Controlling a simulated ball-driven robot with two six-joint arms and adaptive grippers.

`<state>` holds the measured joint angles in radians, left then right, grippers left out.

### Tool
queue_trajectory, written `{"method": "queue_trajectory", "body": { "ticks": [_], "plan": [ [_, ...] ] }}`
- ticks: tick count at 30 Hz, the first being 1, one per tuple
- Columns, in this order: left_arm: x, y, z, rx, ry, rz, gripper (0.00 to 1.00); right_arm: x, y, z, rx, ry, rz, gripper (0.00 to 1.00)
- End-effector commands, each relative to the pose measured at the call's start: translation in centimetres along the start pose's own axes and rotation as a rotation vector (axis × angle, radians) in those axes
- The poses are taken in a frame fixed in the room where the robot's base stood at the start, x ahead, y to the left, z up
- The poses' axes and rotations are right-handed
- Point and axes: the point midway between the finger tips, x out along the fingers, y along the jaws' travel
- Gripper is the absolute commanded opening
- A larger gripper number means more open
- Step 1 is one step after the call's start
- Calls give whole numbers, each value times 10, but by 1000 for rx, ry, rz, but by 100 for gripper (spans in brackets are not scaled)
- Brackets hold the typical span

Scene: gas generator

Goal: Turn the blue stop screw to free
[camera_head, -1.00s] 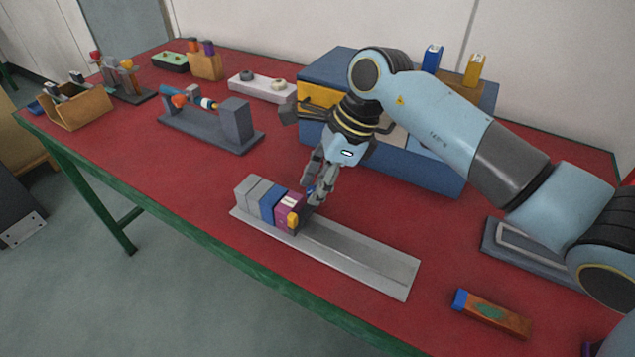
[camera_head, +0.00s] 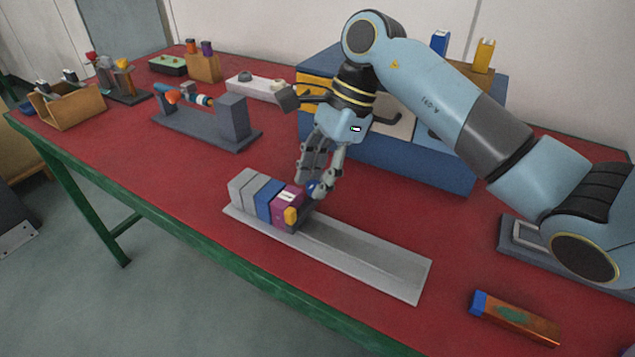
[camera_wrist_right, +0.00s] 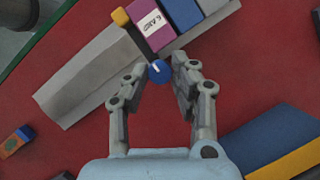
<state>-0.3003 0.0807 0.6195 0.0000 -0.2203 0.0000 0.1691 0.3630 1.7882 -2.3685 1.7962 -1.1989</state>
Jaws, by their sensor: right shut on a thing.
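The blue stop screw (camera_head: 313,188) is a small round knob at the end of a dark stop beside the purple block (camera_head: 285,197) on the grey rail (camera_head: 370,262). In the right wrist view the screw (camera_wrist_right: 159,71) carries a short white mark. My right gripper (camera_head: 314,190) points down at it from above and is shut on the screw, one finger on each side. The fingers partly hide the screw in the head view. My left gripper is not in view.
A yellow piece (camera_head: 291,215) sits at the purple block's front. Blue and grey blocks stand left of it on the rail. An orange-brown block (camera_head: 515,318) lies at front right. The rail's right part is empty.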

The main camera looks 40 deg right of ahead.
Motion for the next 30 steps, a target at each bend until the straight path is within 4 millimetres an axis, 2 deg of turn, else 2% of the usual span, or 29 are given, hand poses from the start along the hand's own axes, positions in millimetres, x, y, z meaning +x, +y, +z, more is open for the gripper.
{"method": "queue_trajectory", "body": {
  "ticks": [4,5,9,10,20,23,30],
  "plan": [
    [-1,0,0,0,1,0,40,0,0,0,2,1,0,0],
    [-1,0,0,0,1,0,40,0,0,0,2,1,0,27],
    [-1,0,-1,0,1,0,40,0,0,0,2,1,0,46],
    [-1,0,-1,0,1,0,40,0,0,0,3,1,0,48],
    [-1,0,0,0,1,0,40,-6,0,-1,3,3,-2,48],
    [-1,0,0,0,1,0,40,-21,-1,-1,1,4,-5,48],
    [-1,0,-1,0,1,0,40,-75,-1,-1,1,5,-5,48]
  ]
}}
